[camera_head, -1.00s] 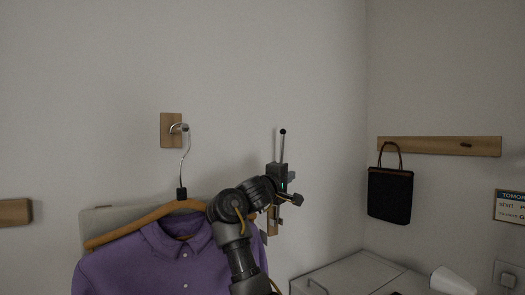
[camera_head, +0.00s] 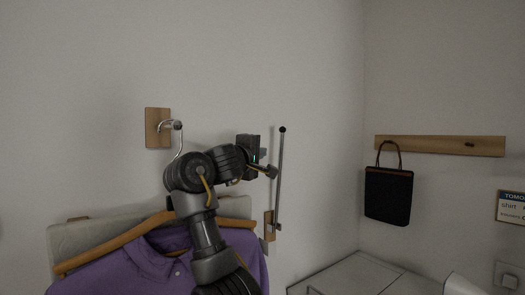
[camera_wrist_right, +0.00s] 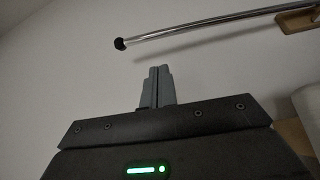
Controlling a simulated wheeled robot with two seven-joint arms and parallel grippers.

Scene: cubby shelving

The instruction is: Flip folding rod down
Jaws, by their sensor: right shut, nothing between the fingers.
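The folding rod (camera_head: 281,175) is a thin metal bar with a black ball tip. It stands nearly upright in the head view, against the wall above a small wooden mount (camera_head: 269,224). In the right wrist view the rod (camera_wrist_right: 215,29) crosses the upper right, its black tip ahead of the fingers. My right gripper (camera_head: 262,154) is just left of the rod in the head view. In the wrist view its fingers (camera_wrist_right: 156,86) are together with nothing between them and appear apart from the rod. My left gripper is out of view.
A purple shirt (camera_head: 165,262) on a wooden hanger (camera_head: 115,243) hangs from a metal wall hook (camera_head: 172,125), close behind my right arm. A black bag (camera_head: 388,195) hangs from a wooden rail (camera_head: 440,145) at right. A white-topped cabinet (camera_head: 350,275) stands below.

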